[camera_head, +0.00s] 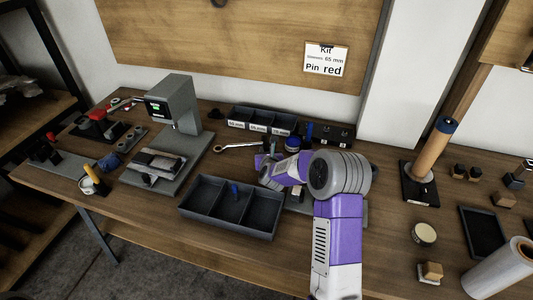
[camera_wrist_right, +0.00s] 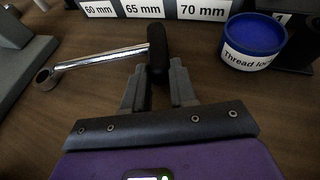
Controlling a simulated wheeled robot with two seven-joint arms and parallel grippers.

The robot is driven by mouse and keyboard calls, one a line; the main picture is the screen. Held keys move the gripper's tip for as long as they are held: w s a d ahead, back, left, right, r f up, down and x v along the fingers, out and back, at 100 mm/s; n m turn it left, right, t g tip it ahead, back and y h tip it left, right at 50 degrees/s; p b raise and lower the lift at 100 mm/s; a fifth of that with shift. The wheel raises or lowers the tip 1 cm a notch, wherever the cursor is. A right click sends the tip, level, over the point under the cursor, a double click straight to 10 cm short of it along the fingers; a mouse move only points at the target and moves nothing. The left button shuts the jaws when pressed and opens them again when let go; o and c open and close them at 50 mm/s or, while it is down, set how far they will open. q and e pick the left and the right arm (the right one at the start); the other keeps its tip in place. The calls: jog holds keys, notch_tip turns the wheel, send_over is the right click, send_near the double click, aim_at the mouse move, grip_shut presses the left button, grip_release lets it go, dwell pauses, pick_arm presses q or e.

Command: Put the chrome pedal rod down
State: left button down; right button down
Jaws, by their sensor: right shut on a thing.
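The chrome pedal rod (camera_wrist_right: 100,58) has a ring at its left end and a black grip (camera_wrist_right: 157,50) at its right end. My right gripper (camera_wrist_right: 158,82) is shut on the black grip, with one finger on each side. The rod (camera_head: 237,147) also shows in the head view, left of my right gripper (camera_head: 262,164), low over the wooden bench or on it; I cannot tell whether it touches. My left gripper is not in view.
Bins labelled 60, 65 and 70 mm (camera_head: 249,128) stand behind the rod. A blue thread-lock tub (camera_wrist_right: 254,42) is right of the grip. A dark divided tray (camera_head: 207,209) lies in front, and a grey press (camera_head: 174,105) stands left. Bare bench (camera_wrist_right: 60,115) shows near the rod.

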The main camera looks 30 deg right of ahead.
jog(key=c, duration=0.9)
grip_release()
jog(key=shift+f, duration=0.1)
